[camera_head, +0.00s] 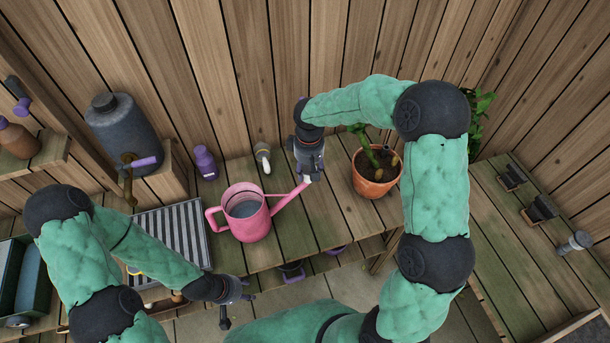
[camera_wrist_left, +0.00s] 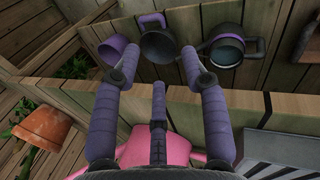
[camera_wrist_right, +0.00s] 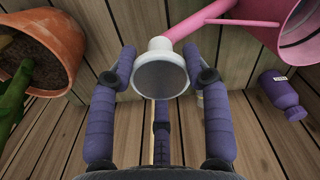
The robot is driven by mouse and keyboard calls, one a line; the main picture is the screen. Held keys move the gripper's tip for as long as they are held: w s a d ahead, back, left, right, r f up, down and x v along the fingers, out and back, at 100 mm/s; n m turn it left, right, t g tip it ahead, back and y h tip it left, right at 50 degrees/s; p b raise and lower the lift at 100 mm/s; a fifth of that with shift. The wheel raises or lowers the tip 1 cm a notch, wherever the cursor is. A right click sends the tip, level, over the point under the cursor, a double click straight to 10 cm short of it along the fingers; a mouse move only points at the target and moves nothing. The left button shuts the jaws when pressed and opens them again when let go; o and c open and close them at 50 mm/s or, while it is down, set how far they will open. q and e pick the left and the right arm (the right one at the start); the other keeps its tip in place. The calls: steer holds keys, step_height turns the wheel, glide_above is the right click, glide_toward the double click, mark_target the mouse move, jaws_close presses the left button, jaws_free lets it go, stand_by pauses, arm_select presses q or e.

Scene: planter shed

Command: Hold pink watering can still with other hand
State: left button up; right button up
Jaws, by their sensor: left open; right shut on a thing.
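The pink watering can (camera_head: 250,223) stands upright on the wooden bench, with its handle at the left and its spout pointing up to the right. My right gripper (camera_head: 309,172) is at the spout's tip, shut on the pale rose (camera_wrist_right: 160,75), which shows between its fingers in the right wrist view; part of the pink can (camera_wrist_right: 285,30) shows at the upper right there. My left gripper (camera_head: 238,310) is open and empty, in front of the bench's near edge and apart from the can. Part of the can (camera_wrist_left: 150,150) shows behind its fingers in the left wrist view.
A potted plant (camera_head: 378,185) stands right of the spout. A purple bottle (camera_head: 205,162) and a pale-headed item (camera_head: 263,157) stand behind the can. A striped tray (camera_head: 193,222) lies left of it. Dark cans (camera_wrist_left: 228,50) sit on the shelf below.

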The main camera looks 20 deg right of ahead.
mark_target(215, 224)
arm_select(q)
steer(key=shift+o, duration=0.7)
steer(key=w+r+t+y, duration=0.1)
steer(key=w+t, duration=0.1)
steer(key=w+t+y, duration=0.2)
steer(key=w+t, duration=0.1)
steer(key=w+r+m+t+y, duration=0.1)
steer(key=w+t, duration=0.1)
steer(key=t, duration=0.1)
steer(key=shift+w+d+r, duration=0.3)
steer(key=w+a+r+t+y, duration=0.25)
steer(key=w+r+t, duration=0.25)
steer(key=r, duration=0.3)
steer(key=shift+y, duration=0.25)
steer(key=x, duration=1.1)
steer(key=shift+w+d+f, duration=0.15)
steer(key=shift+w+f, duration=0.2)
jaws_close()
